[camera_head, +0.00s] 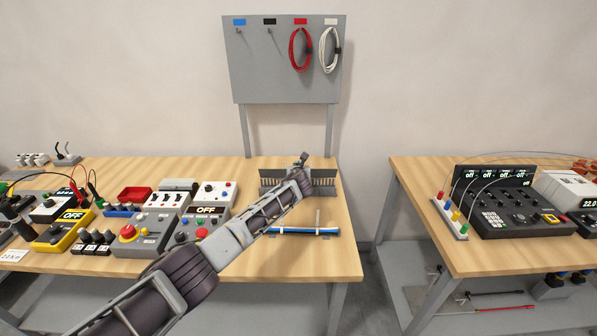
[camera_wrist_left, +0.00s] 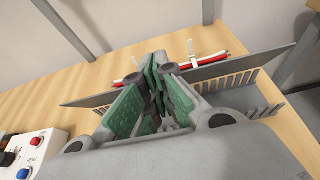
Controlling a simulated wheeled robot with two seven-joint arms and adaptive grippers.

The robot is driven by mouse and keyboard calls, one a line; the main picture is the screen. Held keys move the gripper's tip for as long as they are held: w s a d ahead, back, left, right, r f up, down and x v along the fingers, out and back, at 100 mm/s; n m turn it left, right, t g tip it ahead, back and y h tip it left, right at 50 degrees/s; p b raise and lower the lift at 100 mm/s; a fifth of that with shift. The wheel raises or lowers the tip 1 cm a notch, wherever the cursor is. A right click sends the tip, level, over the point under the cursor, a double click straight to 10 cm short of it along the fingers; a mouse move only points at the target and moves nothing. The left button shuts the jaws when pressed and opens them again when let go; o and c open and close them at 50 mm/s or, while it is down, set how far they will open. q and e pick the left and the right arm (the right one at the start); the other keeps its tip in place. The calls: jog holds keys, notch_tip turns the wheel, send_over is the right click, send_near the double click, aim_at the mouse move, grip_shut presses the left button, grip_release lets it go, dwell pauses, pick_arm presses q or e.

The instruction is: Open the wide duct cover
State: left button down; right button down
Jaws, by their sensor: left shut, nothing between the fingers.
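The wide duct is a grey slotted channel with comb-like teeth (camera_head: 325,188) near the back right of the left bench. In the left wrist view its teeth (camera_wrist_left: 235,80) show right of the gripper. A long flat grey strip (camera_wrist_left: 84,99) runs behind the gripper there, and a broad grey surface (camera_wrist_left: 262,150) fills the lower right. I cannot tell which of these is the cover, or how it sits. My left gripper (camera_head: 303,162) is shut and empty at the duct in the head view. Its fingers (camera_wrist_left: 160,75) hide part of the duct. My right gripper is not in view.
A blue cable bundle (camera_head: 290,231) lies in front of the duct. Red and white cables (camera_wrist_left: 215,60) lie behind the strip. Control boxes (camera_head: 140,237) crowd the bench's left. A pegboard (camera_head: 284,80) with coiled cables stands behind. A gap separates the right bench (camera_head: 500,258).

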pick_arm(q)
jog(key=shift+w+r, duration=0.3)
jog(key=shift+w, duration=0.15)
jog(key=shift+w+r, duration=0.3)
jog(key=shift+w, duration=0.3)
jog(key=shift+w+r, duration=0.2)
jog(key=shift+w, duration=0.9)
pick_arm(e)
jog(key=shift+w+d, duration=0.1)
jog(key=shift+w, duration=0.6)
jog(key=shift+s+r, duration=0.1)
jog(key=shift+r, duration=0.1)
